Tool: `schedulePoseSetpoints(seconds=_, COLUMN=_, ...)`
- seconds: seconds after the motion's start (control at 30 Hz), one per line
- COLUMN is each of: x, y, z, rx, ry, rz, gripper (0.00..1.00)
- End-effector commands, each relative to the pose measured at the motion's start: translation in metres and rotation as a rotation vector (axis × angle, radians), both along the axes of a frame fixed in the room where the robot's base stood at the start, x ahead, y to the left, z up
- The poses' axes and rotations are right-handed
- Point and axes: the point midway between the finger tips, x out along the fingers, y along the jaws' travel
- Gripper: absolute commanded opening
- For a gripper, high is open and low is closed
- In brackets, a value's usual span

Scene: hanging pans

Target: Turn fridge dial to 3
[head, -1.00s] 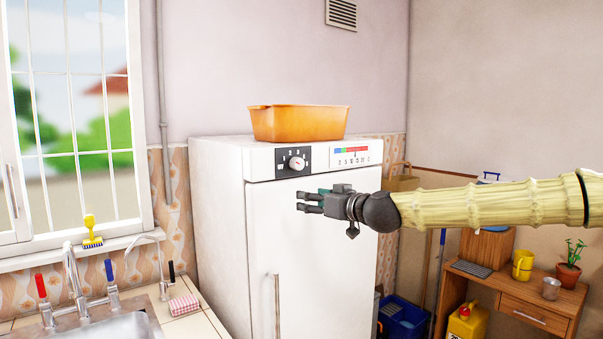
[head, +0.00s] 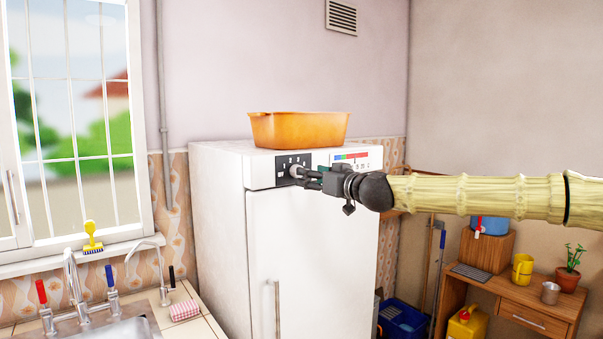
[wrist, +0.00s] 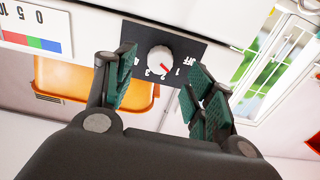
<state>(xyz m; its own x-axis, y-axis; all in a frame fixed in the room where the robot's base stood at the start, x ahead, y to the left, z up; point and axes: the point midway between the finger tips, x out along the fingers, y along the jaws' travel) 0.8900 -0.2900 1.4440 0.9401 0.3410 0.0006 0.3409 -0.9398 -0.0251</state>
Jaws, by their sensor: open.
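The fridge dial (wrist: 160,60) is a round white knob with a red mark on a black plate (wrist: 190,38) with numbers and an off position. In the upside-down wrist view its red mark points near 2, perhaps between 1 and 2. My gripper (wrist: 163,75) is open, with one green-padded finger on each side of the knob. I cannot tell whether either finger touches it. In the head view my gripper (head: 303,174) is at the fridge's top front panel and partly hides the dial (head: 294,170). The white fridge (head: 222,230) stands upright with its door shut.
An orange tub (head: 298,130) sits on top of the fridge, above the dial. A temperature scale (head: 352,157) is right of the dial. The sink (head: 120,328) is at lower left, and a wooden desk (head: 520,310) is at right.

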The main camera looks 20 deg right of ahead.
Motion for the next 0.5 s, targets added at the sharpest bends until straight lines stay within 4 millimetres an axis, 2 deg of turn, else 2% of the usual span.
schedulePoseSetpoints(seconds=0.5, x=0.042, y=0.016, z=0.000, rx=0.000, ry=0.002, rz=0.000, gripper=0.54)
